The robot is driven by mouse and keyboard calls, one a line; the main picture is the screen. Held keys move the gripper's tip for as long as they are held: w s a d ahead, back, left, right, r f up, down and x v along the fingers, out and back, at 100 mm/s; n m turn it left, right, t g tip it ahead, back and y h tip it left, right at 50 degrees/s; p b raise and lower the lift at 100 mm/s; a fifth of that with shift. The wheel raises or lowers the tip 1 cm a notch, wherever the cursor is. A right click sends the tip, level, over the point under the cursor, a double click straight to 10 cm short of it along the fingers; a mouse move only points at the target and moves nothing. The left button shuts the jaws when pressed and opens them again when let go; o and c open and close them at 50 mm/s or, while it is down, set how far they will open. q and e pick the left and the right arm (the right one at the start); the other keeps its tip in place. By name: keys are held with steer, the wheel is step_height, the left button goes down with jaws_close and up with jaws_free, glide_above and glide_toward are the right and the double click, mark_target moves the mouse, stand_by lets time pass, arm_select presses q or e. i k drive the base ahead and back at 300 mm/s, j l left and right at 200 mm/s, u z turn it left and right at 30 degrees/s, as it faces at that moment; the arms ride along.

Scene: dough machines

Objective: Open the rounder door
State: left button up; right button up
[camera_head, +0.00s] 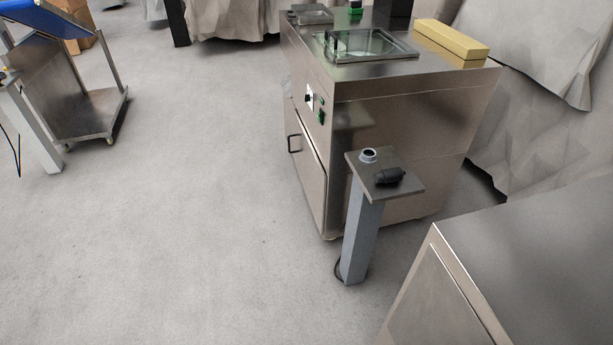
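The likely rounder is a boxy stainless steel machine (400,130) at the upper middle right. Its door (309,175) is a metal panel low on the left-facing side, seen at a steep angle. It looks shut or nearly so; I cannot tell whether there is a small gap. A dark bracket handle (291,144) sticks out at the door's far edge. A dark knob and green switches (321,116) sit above the door. Neither of my grippers is in view.
A grey post with a small plate on top (361,230) stands near the door's near corner. Another metal cabinet (530,270) fills the lower right. A wheeled metal cart (75,95) stands at the upper left. The grey floor (200,200) left of the door is clear.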

mark_target(313, 178)
steer(key=i+j+z, duration=0.25)
steer(key=z, duration=0.2)
steer(key=i+j+z, duration=0.2)
steer(key=j+z, duration=0.2)
steer(key=i+j, duration=0.15)
steer(key=j, duration=0.25)
steer(key=i+j+z, duration=0.15)
steer(key=j, duration=0.25)
steer(key=i+j, duration=0.15)
steer(key=j, duration=0.3)
steer(key=i+j+z, duration=0.1)
steer(key=j, duration=0.3)
steer(key=i+j, duration=0.2)
steer(key=j, duration=0.25)
steer(key=i+j+z, duration=0.15)
steer(key=j, duration=0.3)
